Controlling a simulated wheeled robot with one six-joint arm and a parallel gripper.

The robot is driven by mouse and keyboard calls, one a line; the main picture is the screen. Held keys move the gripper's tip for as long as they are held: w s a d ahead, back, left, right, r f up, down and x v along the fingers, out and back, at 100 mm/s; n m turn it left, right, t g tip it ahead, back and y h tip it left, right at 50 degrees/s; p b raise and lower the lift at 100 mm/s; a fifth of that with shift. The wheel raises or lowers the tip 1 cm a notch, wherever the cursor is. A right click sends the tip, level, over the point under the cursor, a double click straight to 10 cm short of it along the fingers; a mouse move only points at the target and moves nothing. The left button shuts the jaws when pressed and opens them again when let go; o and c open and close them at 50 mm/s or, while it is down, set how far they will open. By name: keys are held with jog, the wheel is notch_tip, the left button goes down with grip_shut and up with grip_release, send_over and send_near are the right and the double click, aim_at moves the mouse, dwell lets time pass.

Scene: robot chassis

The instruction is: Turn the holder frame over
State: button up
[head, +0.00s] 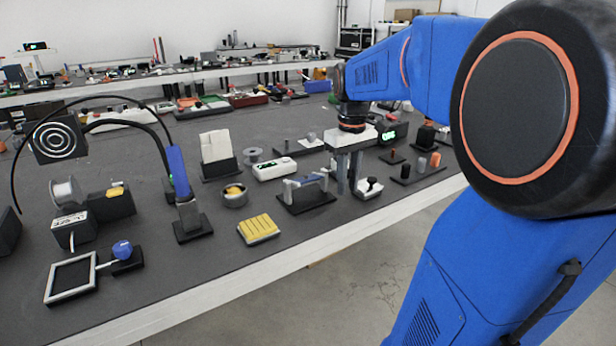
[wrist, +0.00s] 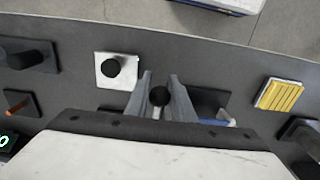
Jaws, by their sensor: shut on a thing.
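My gripper (head: 348,178) points down over the table between a black-based stand (head: 305,201) with a blue-and-grey bar and a white block (head: 367,190) with a black knob. In the wrist view my gripper (wrist: 160,93) has its fingers around a small dark round piece, and it is shut on it. What that piece belongs to is hidden. The white block (wrist: 117,71) is left of the fingers; the stand is partly hidden at right. A flat, grey-rimmed frame (head: 48,288) lies at the front left, joined by a rod to a blue knob (head: 122,250). I cannot tell which is the holder frame.
A yellow ribbed block (head: 258,229) and a round dark bowl (head: 235,198) are left of the stand. A white box (head: 274,169) is behind it. Several dark pegs (head: 420,166) stand to the right. The table's front edge (head: 310,245) is close.

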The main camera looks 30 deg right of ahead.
aim_at(349, 170)
jog(key=o, duration=0.5)
jog(key=shift+r, duration=3.5)
jog(key=shift+a, duration=0.1)
jog(key=s+a+f+t, duration=0.1)
jog(key=s+a+f, duration=0.4)
jog(key=s+a+f+t, duration=0.2)
jog(key=s+a+f, duration=0.3)
jog(key=s+a+f+t, duration=0.1)
jog(key=s+a+f, duration=0.4)
jog(key=s+a, duration=0.1)
jog(key=shift+t, duration=0.4)
